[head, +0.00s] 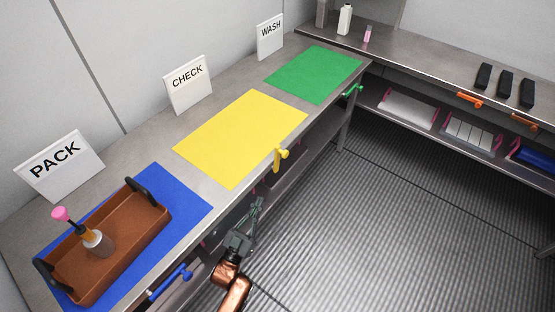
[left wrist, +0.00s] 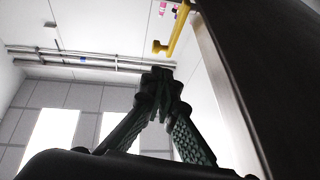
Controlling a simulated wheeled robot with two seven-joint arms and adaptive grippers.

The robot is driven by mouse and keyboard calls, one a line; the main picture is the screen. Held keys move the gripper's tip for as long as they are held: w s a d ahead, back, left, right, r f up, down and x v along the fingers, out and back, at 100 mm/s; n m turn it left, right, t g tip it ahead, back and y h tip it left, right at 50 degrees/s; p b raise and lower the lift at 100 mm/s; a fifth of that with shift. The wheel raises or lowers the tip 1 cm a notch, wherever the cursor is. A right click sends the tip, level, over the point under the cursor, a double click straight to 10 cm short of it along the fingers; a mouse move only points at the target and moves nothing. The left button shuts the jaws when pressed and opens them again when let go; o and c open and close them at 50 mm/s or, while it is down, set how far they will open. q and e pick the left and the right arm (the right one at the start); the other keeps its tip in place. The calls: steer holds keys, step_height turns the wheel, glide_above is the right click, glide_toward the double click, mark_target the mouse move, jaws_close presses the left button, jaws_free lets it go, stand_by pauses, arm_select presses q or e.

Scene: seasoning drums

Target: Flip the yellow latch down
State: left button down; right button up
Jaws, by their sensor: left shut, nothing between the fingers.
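The yellow latch (head: 277,160) is on the front edge of the bench, beside the yellow mat (head: 240,135). It looks short and steep in the head view, with a knob at its upper right. In the left wrist view the yellow latch (left wrist: 178,28) hangs above my fingers, its knob end at lower left. My left gripper (head: 257,203) is shut and empty, in front of the bench, below the latch in the head picture. Its fingertips also show in the left wrist view (left wrist: 161,74), apart from the latch. My right gripper is out of view.
A blue latch (head: 170,281) and a green latch (head: 353,90) sit along the same bench edge. The bench side (left wrist: 232,75) is close right of my fingers. The floor (head: 390,220) is clear.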

arm_select(q)
steer(key=r, duration=0.2)
steer(key=r+h, duration=0.1)
steer(key=r, duration=0.1)
steer(key=shift+d+t, duration=0.4)
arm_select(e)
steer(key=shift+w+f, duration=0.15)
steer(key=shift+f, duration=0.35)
arm_select(q)
steer(key=w+f+b+x, duration=0.1)
steer(key=f+b+x, duration=0.1)
steer(key=x, duration=1)
steer(key=shift+w+d+f+b, duration=0.15)
steer(key=shift+w+d+b, duration=0.35)
steer(key=shift+b, duration=0.25)
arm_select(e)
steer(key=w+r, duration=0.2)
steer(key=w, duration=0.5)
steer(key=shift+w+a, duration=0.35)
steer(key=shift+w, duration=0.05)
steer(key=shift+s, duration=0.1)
